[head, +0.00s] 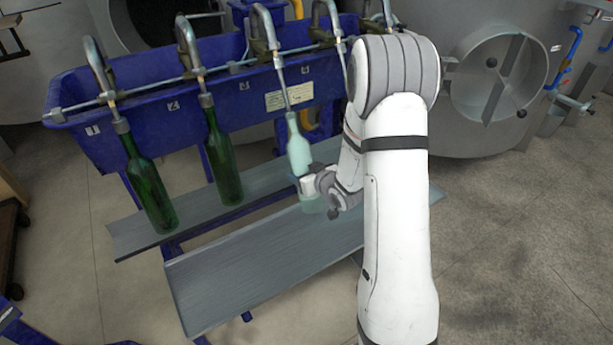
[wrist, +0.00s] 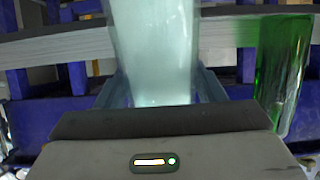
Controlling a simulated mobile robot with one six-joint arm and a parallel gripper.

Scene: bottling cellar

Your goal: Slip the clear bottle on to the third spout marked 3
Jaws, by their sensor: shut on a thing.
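The clear bottle (head: 298,152), pale and see-through, stands nearly upright with its neck upward in the head view. My gripper (head: 309,187) is shut on its lower body. The third spout (head: 284,84) hangs from the blue trough, near the plate marked 3 (head: 244,86). Its thin tube runs down to the bottle's mouth; I cannot tell whether the tip is inside the neck or just in front of or behind it. In the wrist view the clear bottle (wrist: 154,50) rises from the jaws, and its mouth is out of frame.
Green bottles hang on spout 1 (head: 148,185) and spout 2 (head: 222,160); one green bottle (wrist: 287,75) shows at the right in the wrist view. Two grey rails (head: 265,262) run below. The blue trough (head: 140,125) is behind.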

